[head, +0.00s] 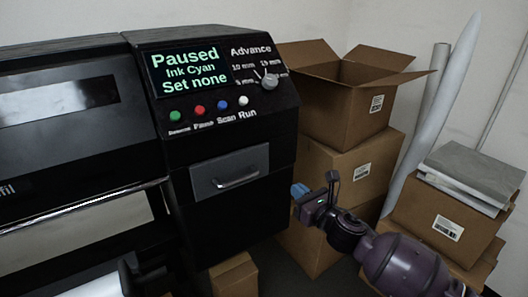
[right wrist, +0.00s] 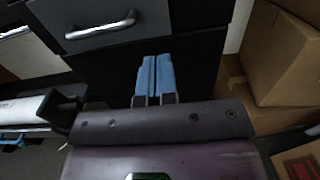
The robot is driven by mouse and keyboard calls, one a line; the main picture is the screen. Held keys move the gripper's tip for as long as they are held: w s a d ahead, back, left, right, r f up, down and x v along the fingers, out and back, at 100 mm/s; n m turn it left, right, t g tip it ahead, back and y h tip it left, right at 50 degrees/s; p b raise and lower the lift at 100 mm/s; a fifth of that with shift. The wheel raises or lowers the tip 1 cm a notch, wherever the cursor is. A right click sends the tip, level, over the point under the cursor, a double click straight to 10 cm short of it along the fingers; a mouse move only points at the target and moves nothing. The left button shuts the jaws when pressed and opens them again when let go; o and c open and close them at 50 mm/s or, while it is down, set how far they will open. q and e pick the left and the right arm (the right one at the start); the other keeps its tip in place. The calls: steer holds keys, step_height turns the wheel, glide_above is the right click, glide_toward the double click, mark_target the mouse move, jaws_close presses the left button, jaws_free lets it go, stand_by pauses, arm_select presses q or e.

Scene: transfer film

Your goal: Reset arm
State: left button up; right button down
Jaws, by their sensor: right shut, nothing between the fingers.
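My right gripper (head: 300,192) has blue fingers and sits at the end of my dark purple arm, in front of the black printer's lower right side. In the right wrist view, its two blue fingers (right wrist: 153,78) are together with nothing between them. They point toward the dark panel below the grey drawer (right wrist: 92,22). In the head view the drawer (head: 230,172) looks shut, with a metal handle. My left gripper does not show clearly in the head view.
The printer's panel screen (head: 188,72) reads "Paused, Ink Cyan, Set none". Stacked cardboard boxes (head: 345,175) stand right of the printer, an open one (head: 345,115) on top. Another box (head: 440,222) carries grey slabs (head: 470,170).

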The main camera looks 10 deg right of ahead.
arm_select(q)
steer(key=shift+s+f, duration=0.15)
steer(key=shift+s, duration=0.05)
arm_select(e)
steer(key=s+d+f+n+g+h, duration=0.2)
steer(key=s+d+f+n+h, duration=0.1)
steer(key=s+f+n, duration=0.8)
steer(key=s+d+f+n+g+h, duration=0.3)
steer(key=s+f+n, duration=0.8)
steer(key=s+n, duration=0.7)
steer(key=n, duration=0.4)
steer(key=shift+s+g, duration=0.3)
steer(key=shift+s, duration=0.05)
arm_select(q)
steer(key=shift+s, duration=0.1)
arm_select(e)
steer(key=shift+d+f, duration=0.1)
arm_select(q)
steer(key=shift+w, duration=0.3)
